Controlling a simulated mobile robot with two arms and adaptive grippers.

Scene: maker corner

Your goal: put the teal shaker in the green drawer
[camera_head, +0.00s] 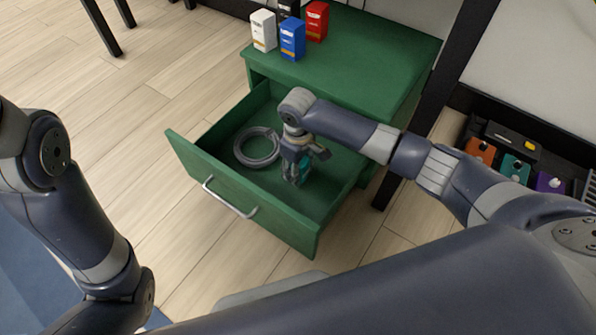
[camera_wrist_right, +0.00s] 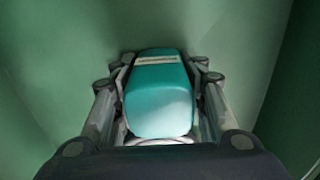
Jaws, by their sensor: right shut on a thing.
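The green drawer (camera_head: 215,173) is pulled open from the green cabinet (camera_head: 365,62). My right gripper (camera_head: 297,178) reaches down inside the drawer, to the right of a grey ring. It is shut on the teal shaker (camera_head: 304,167), which is mostly hidden by the gripper in the head view. In the right wrist view the teal shaker (camera_wrist_right: 158,97) sits between the two fingers, with green drawer surfaces around it. Whether the shaker touches the drawer floor I cannot tell. My left arm shows at the left of the head view, but its gripper is out of view.
A grey ring (camera_head: 238,149) lies in the drawer. White (camera_head: 263,31), blue (camera_head: 292,40) and red (camera_head: 316,20) boxes stand on the cabinet top. A dark tray with orange (camera_head: 481,150), teal (camera_head: 515,167) and purple (camera_head: 549,183) items is at the right.

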